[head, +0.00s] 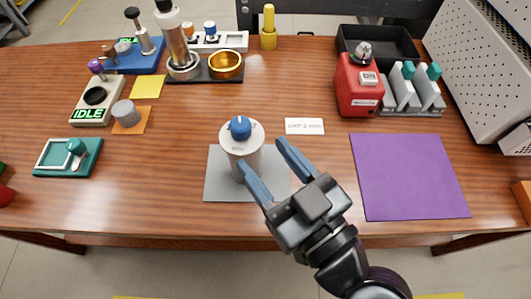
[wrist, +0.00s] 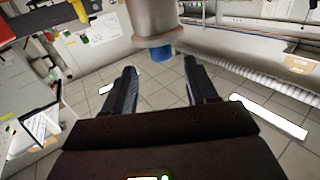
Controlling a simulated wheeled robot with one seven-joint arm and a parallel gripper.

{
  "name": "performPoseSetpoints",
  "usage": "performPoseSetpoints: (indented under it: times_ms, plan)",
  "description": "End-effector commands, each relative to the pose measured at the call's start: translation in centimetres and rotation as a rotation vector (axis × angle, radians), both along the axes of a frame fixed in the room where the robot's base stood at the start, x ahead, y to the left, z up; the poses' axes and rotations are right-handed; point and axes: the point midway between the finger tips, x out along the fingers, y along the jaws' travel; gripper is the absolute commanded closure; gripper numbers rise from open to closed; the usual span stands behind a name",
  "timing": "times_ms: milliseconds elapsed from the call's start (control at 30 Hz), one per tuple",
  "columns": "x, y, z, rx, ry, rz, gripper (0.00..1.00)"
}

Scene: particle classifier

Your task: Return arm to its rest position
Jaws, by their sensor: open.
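My gripper (head: 268,171) is open, its two blue-grey fingers spread apart above the front middle of the table. A pale cylinder with a blue knob on top (head: 241,150) stands upright on a grey mat (head: 222,188), just beyond and left of the fingers in the head view. The wrist view shows the same cylinder (wrist: 153,18) upside down, with its blue knob ahead of the open fingers (wrist: 158,82). Nothing shows between the fingers. I cannot tell from the head view whether a finger touches the cylinder.
A purple mat (head: 408,176) lies bare to the right. A red device (head: 358,86) and a grey rack (head: 412,92) stand behind it. A white label (head: 304,126) lies behind my gripper. Idle-marked devices (head: 96,100) and a teal tray (head: 68,157) are at left. A perforated housing (head: 485,60) borders the right.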

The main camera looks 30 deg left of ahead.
Motion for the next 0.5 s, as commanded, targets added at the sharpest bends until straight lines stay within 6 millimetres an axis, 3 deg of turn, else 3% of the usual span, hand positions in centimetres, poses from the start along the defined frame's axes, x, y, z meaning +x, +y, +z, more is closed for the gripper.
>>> performPoseSetpoints:
  times_ms: [367,500]
  plan:
    - [0.0,0.0,0.0,0.000,0.000,0.000,0.43]
    - [0.1,-1.5,-0.9,-0.016,0.028,-0.050,0.43]
